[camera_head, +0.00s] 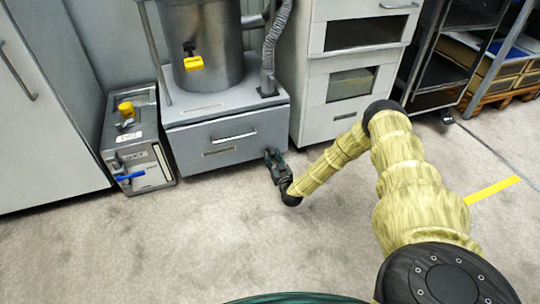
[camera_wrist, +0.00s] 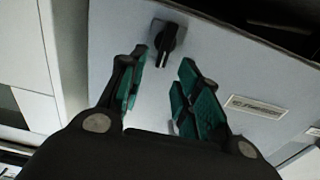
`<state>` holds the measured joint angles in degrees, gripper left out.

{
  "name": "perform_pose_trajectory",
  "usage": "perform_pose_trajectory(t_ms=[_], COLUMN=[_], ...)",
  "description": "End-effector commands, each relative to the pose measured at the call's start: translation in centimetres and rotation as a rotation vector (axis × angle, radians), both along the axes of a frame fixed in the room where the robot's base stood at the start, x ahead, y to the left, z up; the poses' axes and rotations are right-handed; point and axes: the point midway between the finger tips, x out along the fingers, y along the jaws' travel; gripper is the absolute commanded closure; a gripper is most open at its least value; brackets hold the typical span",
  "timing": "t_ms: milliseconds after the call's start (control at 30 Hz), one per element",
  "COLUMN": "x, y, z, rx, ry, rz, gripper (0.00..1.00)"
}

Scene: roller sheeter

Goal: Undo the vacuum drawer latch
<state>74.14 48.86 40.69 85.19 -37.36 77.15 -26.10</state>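The vacuum drawer (camera_head: 228,140) is the grey front with a bar handle (camera_head: 234,136) below the metal drum. It looks closed. My gripper (camera_head: 272,156) is at the right end of this front, close to it. In the wrist view a black latch knob (camera_wrist: 168,42) with a lever-like grip sits on the grey panel. My gripper (camera_wrist: 163,64) is open there, one green-padded finger to each side of the knob's lower end. Whether the pads touch it I cannot tell. In the head view the latch is hidden by my gripper.
A grey unit with a blue lever (camera_head: 130,176) and yellow knob stands left of the drawer. A cabinet (camera_head: 345,112) with windowed drawers stands close on the right. A corrugated hose (camera_head: 272,45) runs down above the drawer. The floor in front is clear.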

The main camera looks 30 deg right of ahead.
Motion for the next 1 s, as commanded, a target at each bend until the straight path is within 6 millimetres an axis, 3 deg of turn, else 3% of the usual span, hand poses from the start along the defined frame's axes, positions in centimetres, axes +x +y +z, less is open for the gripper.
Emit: perform_pose_trajectory(t_ms=[300,667,700,867,1000], x=[3.4,3.8,3.8,3.8,3.8], y=[-0.8,-0.9,-0.9,-1.0,-1.0], z=[-0.1,0.0,0.0,0.0,0.1], rx=[0.000,0.000,0.000,0.000,0.000], ry=[0.000,0.001,0.001,0.000,0.000], rz=[0.000,0.000,0.000,-0.001,-0.001], gripper=[0.67,0.67,0.69,0.98,1.00])
